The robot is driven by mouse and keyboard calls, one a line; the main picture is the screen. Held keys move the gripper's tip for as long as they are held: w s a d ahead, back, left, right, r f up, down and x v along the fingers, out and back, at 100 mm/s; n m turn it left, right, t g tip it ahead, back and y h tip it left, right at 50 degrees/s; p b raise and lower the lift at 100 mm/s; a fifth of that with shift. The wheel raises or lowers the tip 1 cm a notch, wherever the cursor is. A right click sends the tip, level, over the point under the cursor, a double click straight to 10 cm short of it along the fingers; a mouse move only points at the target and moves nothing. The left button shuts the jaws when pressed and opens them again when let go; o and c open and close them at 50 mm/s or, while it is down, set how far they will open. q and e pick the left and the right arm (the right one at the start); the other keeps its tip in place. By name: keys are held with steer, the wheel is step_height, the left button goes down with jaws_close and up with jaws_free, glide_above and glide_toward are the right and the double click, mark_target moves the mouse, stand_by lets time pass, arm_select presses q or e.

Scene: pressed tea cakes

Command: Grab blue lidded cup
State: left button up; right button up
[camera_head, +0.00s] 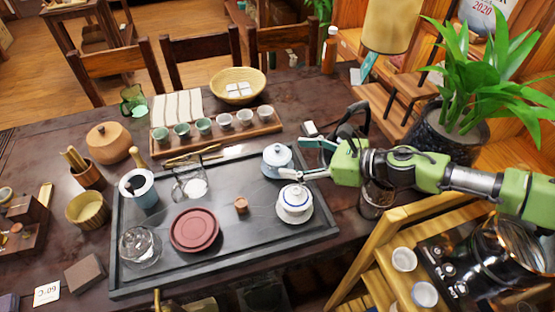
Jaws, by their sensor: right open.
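The blue lidded cup (277,162) is pale blue with a knobbed lid and stands upright near the back right of the dark tea tray (250,228). My right gripper (304,159) comes in from the right, just beside the cup. Its two fingers are apart and point left toward the cup. I cannot tell whether a fingertip touches it. My left gripper is out of view.
A red round dish (194,230), a small brown cup (241,204) and glass pitchers share the tray. A wooden rack (265,126) with several small cups stands behind. A dark kettle handle (357,114) rises behind my gripper. A potted plant (446,134) stands right.

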mark_target(286, 156)
steer(key=x, duration=0.7)
steer(key=shift+w+d+f, duration=0.2)
steer(key=shift+d, duration=0.05)
steer(key=c, duration=1.2)
